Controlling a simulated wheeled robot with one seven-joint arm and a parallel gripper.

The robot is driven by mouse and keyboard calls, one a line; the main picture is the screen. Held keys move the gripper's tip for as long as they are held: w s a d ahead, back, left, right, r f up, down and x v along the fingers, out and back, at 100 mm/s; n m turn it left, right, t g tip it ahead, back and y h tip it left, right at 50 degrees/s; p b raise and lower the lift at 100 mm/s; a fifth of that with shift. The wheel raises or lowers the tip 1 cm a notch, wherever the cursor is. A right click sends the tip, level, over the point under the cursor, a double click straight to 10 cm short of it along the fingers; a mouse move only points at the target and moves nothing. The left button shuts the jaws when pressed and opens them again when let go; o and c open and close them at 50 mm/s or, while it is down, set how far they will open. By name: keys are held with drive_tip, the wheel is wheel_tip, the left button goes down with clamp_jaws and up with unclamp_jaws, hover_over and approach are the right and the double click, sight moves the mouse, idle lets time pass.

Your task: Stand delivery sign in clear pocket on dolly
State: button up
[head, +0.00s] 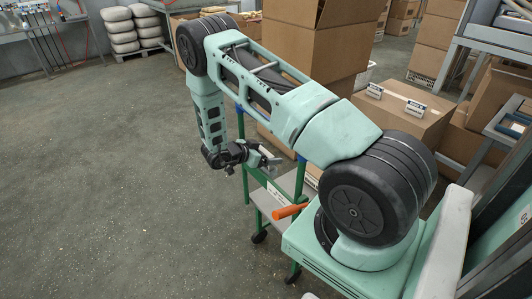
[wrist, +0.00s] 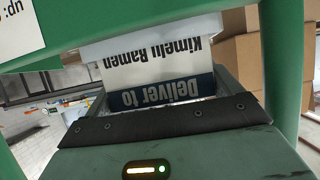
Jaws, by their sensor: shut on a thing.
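The delivery sign (wrist: 160,75) is a white card with a dark blue band. It reads "Deliver to" and "Kimelu Ramen", upside down in the wrist view. My gripper (head: 266,160) is shut on its "Deliver to" end; the wrist view shows its dark-padded jaw (wrist: 165,122) there. The sign's far end meets a pale, see-through strip, seemingly the clear pocket (wrist: 95,50), below a green panel (wrist: 140,25) of the dolly. I cannot tell whether that end is inside. In the head view the dolly (head: 299,180) has green posts, and my arm partly hides it.
The dolly's grey shelf (head: 272,205) and an orange handle (head: 290,211) are below my gripper. Large cardboard boxes (head: 310,50) stand behind, with another box (head: 400,115) at the right. The grey floor (head: 100,180) at the left is clear.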

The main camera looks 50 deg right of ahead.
drive_tip(key=o, duration=0.7)
drive_tip(key=v, duration=1.7)
wheel_tip(320, 180, up, 8)
drive_tip(key=p, duration=0.6)
drive_tip(key=shift+a+p, duration=0.2)
drive_tip(key=shift+p, duration=0.2)
